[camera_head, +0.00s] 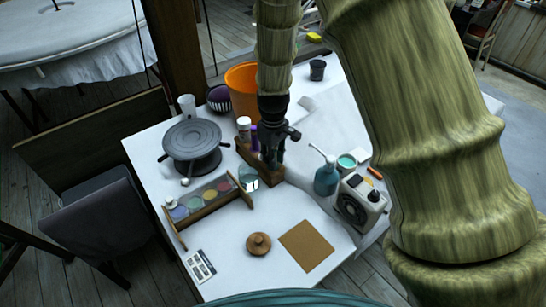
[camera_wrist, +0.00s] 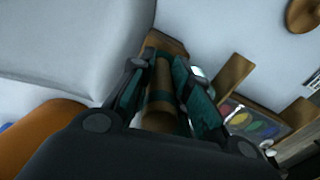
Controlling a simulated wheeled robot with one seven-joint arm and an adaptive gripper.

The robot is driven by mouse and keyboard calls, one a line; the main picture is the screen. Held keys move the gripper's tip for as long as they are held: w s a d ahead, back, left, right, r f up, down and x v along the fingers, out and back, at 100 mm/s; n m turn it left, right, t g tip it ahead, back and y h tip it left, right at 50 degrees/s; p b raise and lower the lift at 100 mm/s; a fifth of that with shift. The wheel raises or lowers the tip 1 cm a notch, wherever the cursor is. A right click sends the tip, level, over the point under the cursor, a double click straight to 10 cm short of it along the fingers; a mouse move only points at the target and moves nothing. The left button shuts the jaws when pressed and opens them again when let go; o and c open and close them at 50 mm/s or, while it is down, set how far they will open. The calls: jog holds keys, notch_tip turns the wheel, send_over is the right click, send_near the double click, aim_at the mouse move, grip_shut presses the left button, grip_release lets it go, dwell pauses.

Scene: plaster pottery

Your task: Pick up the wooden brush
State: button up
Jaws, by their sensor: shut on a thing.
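My gripper (camera_head: 272,160) points down at the middle of the white table, over a brown wooden block or holder (camera_head: 265,174). In the wrist view my gripper's two dark green fingers (camera_wrist: 163,82) are shut on a round brown wooden piece, which looks like the wooden brush (camera_wrist: 160,98). In the head view I cannot make out the brush apart from the gripper and the holder. I cannot tell whether the brush is clear of the holder.
An orange bucket (camera_head: 241,92) and a white-capped bottle (camera_head: 244,128) stand close behind my gripper. A teal pump bottle (camera_head: 326,178) and a cream-coloured device (camera_head: 360,200) are to its right. The front holds a round wooden lid (camera_head: 258,243) and a brown board (camera_head: 306,246).

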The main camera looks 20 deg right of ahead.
jog(key=shift+r+b, duration=0.8)
jog(key=shift+r, duration=4.25)
